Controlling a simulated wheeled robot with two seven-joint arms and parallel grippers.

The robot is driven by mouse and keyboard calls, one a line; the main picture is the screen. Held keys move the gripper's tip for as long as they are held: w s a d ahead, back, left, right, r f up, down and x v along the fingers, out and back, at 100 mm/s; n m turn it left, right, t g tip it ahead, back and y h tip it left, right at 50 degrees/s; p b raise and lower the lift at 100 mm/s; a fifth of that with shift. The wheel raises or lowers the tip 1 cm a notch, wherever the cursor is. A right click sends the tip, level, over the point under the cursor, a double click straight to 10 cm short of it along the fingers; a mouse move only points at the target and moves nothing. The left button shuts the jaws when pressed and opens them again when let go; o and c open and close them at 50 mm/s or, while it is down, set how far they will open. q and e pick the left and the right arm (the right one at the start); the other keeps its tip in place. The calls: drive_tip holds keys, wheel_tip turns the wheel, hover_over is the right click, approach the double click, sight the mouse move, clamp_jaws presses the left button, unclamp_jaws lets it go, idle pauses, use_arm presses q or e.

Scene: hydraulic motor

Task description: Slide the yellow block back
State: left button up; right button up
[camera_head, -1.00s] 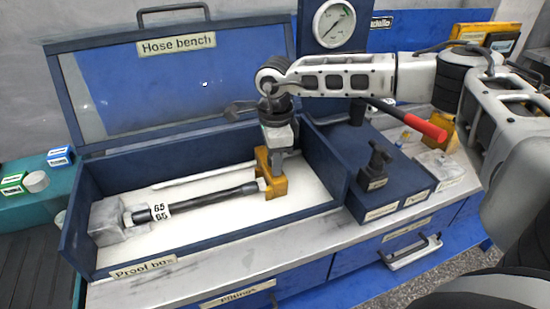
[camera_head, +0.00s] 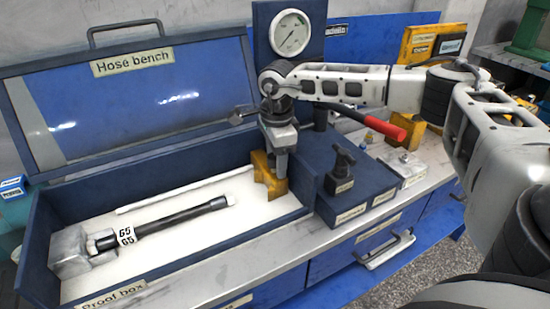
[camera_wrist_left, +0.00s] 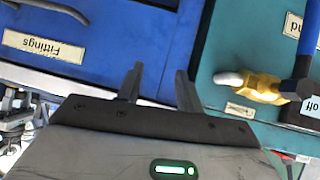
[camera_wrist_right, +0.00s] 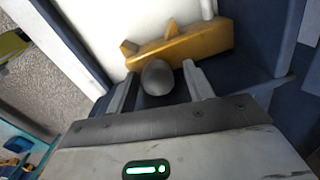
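The yellow block (camera_head: 262,176) sits at the right end of the white-floored Proof box. The hose (camera_head: 170,217) lies in the box, its right end apart from the block. My right gripper (camera_head: 281,165) points down over the block. In the right wrist view, its fingers (camera_wrist_right: 160,72) stand either side of a dark rounded knob (camera_wrist_right: 158,78), with the yellow block (camera_wrist_right: 185,47) just beyond. Small gaps show beside the knob, so the fingers look open; the knob's lower part is hidden. My left gripper (camera_wrist_left: 158,72) is open and empty, outside the head view.
The Proof box (camera_head: 220,245) has a raised Hose bench lid (camera_head: 150,95). A metal block (camera_head: 68,252) holds the hose's left end. A thin white rod (camera_head: 185,190) lies behind the hose. A gauge (camera_head: 290,33) and red-handled lever (camera_head: 385,127) stand to the right.

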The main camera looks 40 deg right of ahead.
wheel_tip(320, 180, up, 16)
drive_tip(key=shift+s+b, duration=0.3)
drive_tip(key=shift+a, duration=0.1)
idle(0.6)
